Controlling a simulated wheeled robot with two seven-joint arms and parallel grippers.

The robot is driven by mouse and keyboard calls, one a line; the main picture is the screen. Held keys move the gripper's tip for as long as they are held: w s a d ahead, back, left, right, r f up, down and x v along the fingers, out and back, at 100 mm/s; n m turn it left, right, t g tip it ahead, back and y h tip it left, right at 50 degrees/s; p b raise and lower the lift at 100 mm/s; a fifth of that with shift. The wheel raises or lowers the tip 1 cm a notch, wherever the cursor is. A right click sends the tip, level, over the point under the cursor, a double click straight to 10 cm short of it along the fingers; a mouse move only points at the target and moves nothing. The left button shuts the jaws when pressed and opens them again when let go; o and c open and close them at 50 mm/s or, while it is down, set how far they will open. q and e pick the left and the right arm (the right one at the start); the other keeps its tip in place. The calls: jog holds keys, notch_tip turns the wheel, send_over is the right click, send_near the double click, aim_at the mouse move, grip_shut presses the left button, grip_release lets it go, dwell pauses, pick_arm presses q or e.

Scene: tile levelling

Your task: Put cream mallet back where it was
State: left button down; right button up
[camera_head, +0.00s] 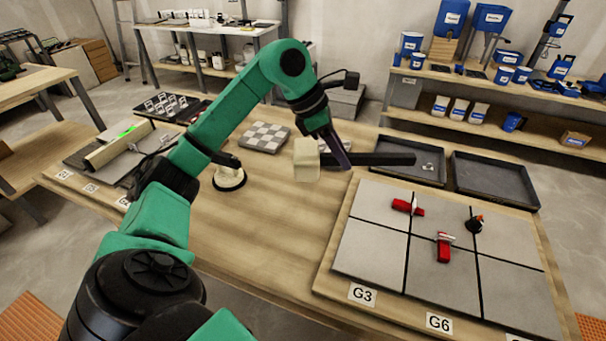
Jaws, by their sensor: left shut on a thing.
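The cream mallet has a pale block head (306,160) and a dark handle (385,159) that points right. My left gripper (340,163) is shut on the handle close to the head. The mallet is held roughly level, apparently above the wooden table (270,235), between the checkered tile sample and the tile board. The gripper fingers hide part of the handle. My right gripper is not in view.
Grey tiles (373,237) with red clips (444,247) and a dark round piece (474,224) lie on a board at right. Two dark trays (495,180) stand behind. A checkered sample (265,137) and suction cup (229,178) are left. Mid-table is clear.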

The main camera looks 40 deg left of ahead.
pick_arm(q)
jog(key=shift+w+v, duration=0.2)
jog(key=shift+v, duration=1)
jog(key=shift+s+a+r, duration=0.1)
jog(key=shift+a+r, duration=0.05)
jog(key=shift+a, duration=0.15)
notch_tip(320, 180, down, 19)
jog(key=shift+f+b, duration=0.25)
jog(key=shift+b, duration=0.3)
jog(key=shift+d+f+b, duration=0.1)
jog(key=shift+f+b, duration=0.2)
jog(key=shift+b, duration=0.05)
jog(key=c, duration=0.7)
grip_release()
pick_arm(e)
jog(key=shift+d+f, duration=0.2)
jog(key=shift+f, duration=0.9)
pick_arm(q)
jog(key=shift+r, duration=0.1)
